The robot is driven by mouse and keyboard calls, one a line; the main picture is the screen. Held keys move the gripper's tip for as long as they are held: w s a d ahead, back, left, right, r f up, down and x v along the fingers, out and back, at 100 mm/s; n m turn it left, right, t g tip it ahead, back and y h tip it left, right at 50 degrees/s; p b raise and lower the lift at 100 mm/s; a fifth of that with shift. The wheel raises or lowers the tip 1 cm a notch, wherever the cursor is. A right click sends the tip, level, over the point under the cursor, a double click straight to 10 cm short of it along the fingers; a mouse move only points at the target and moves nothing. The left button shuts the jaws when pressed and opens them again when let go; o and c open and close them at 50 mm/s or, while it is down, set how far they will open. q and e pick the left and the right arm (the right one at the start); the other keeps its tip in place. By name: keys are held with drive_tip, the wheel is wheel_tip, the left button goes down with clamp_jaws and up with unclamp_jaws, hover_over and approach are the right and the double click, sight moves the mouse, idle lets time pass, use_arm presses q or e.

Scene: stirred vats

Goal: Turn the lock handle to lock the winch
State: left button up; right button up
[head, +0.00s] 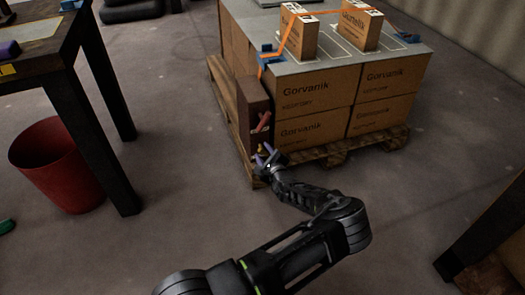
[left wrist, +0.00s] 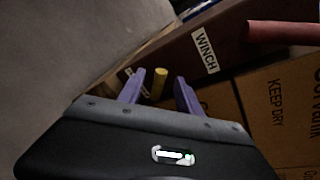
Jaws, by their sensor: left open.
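The winch is a brown upright box (head: 250,105) at the front left corner of the pallet load. A red handle (head: 263,121) sticks out of it, also large at the upper right of the left wrist view (left wrist: 283,33). A white label reading WINCH (left wrist: 206,50) is on the box. Below the red handle is a small yellow handle (head: 259,147), which I take for the lock handle. In the left wrist view the yellow handle (left wrist: 159,84) stands between the two purple fingers of my left gripper (left wrist: 159,92), with gaps on both sides. A second label beside it is mostly hidden.
Cartons (head: 315,90) marked Gorvanik sit on a wooden pallet (head: 365,143), with an orange strap (head: 294,38) over the top. A dark table (head: 70,75) and a red bin (head: 55,165) stand at left. Floor around my arm is clear.

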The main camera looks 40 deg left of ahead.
use_arm(q)
drive_tip(key=p+v, duration=0.2)
drive_tip(key=v, duration=0.4)
drive_tip(key=shift+s+d, duration=0.2)
drive_tip(key=shift+s, duration=0.05)
drive_tip(key=shift+r, duration=0.1)
